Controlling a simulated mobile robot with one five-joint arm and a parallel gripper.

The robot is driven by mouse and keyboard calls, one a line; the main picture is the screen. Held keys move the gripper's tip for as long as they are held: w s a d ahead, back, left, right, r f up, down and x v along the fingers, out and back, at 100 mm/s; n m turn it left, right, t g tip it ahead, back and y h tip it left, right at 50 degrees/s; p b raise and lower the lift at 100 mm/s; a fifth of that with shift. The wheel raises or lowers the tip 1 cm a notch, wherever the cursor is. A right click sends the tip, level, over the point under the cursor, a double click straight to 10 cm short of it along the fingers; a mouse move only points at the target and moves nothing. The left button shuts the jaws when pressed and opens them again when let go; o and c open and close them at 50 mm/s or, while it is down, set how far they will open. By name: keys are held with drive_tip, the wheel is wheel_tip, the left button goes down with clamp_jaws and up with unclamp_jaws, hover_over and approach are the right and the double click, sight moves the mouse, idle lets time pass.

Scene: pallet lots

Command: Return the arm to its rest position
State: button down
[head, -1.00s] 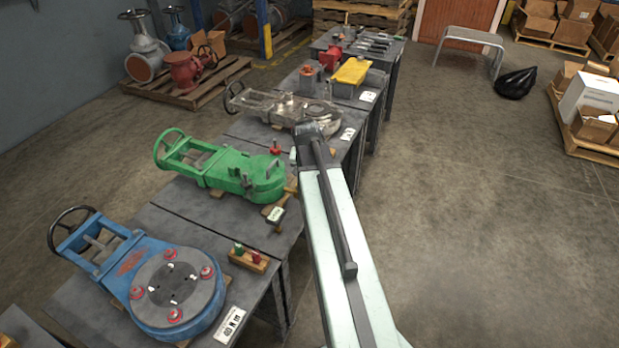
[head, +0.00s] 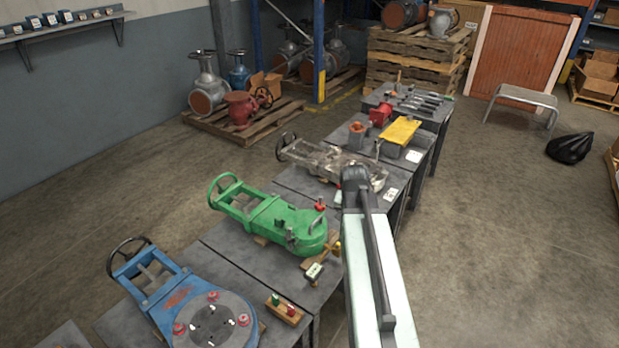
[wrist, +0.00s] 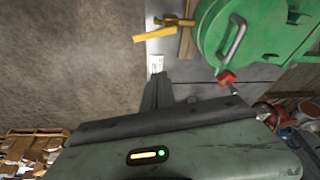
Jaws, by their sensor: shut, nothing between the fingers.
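My arm (head: 380,270) reaches forward from the bottom of the head view, along the right side of the row of benches. My gripper (wrist: 157,80) shows in the wrist view as dark fingers, shut and empty. In that view the green valve (wrist: 250,35) is at the upper right, with a yellow-handled tool (wrist: 165,30) beside it. The fingers appear apart from both. The fingers cannot be made out in the head view.
A blue valve (head: 170,297), a grey metal valve (head: 335,163) and a yellow-topped part (head: 400,131) stand on the benches. A small wooden block (head: 284,312) holds green and red pieces. Open floor lies right, with a step stool (head: 525,98) and black bag (head: 570,147).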

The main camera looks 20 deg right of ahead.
drive_tip(key=w+a+r+n+p, duration=0.1)
drive_tip(key=w+a, duration=0.1)
drive_tip(key=a, duration=0.4)
drive_tip(key=w+a+r+n+p, duration=0.1)
drive_tip(key=w+a+r+p, duration=0.1)
drive_tip(key=a, duration=0.4)
drive_tip(key=s+a+n+g+y+p, duration=0.1)
drive_tip(key=s+a+n, duration=0.2)
drive_tip(key=a, duration=0.6)
drive_tip(key=s+a+n+g+y, duration=0.1)
drive_tip(key=s+a+n, duration=0.3)
drive_tip(key=a, duration=0.5)
drive_tip(key=shift+s+a+r+g+y+p, duration=0.2)
drive_tip(key=shift+s+g+y+p, duration=0.15)
drive_tip(key=shift+s, duration=0.2)
